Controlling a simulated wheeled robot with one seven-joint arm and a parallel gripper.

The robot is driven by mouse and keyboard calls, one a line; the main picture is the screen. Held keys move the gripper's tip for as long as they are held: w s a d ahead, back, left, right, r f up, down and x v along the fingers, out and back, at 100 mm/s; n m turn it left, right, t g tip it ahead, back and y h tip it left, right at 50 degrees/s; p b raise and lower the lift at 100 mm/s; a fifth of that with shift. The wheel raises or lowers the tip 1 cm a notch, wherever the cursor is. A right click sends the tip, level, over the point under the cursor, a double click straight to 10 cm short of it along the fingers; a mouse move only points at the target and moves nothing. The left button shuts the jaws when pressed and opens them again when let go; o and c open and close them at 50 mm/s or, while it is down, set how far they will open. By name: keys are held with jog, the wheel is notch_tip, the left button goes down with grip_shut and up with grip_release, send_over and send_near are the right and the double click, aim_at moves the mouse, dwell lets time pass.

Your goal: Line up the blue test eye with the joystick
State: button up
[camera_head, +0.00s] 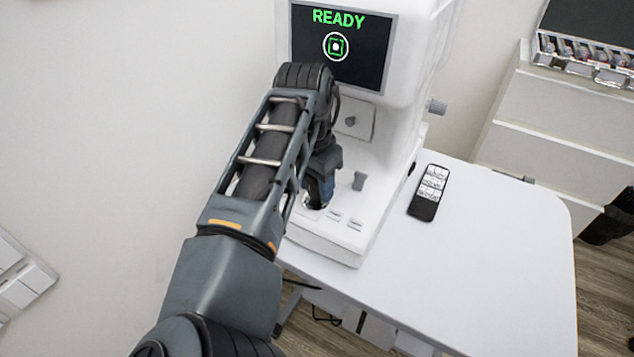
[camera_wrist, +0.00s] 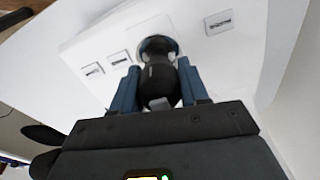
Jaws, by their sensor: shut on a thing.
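The white eye test machine (camera_head: 400,120) stands on a white table. Its screen (camera_head: 365,62) shows the word READY in green, with a white dot inside a green square and a white ring near the middle. The black joystick (camera_wrist: 158,82) rises from a round socket in the machine's base. My gripper (camera_wrist: 160,90) is shut on the joystick, with a blue finger on each side of it. In the head view my gripper (camera_head: 318,190) is partly hidden by my arm, and the joystick is mostly hidden. I cannot make out a blue test eye in either view.
A black remote (camera_head: 428,194) with white buttons lies on the table (camera_head: 490,250) right of the machine. A white cabinet (camera_head: 550,120) stands at the right. The table's right part is clear.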

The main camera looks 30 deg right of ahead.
jog(key=o, duration=1.2)
jog(key=shift+c, duration=0.2)
jog(key=shift+s+a+r+b, duration=0.1)
jog(key=shift+a+r+b, duration=0.1)
jog(key=shift+r, duration=1.75)
jog(key=shift+s+a+r+b, duration=0.1)
jog(key=shift+a+r, duration=0.1)
jog(key=shift+r, duration=1.7)
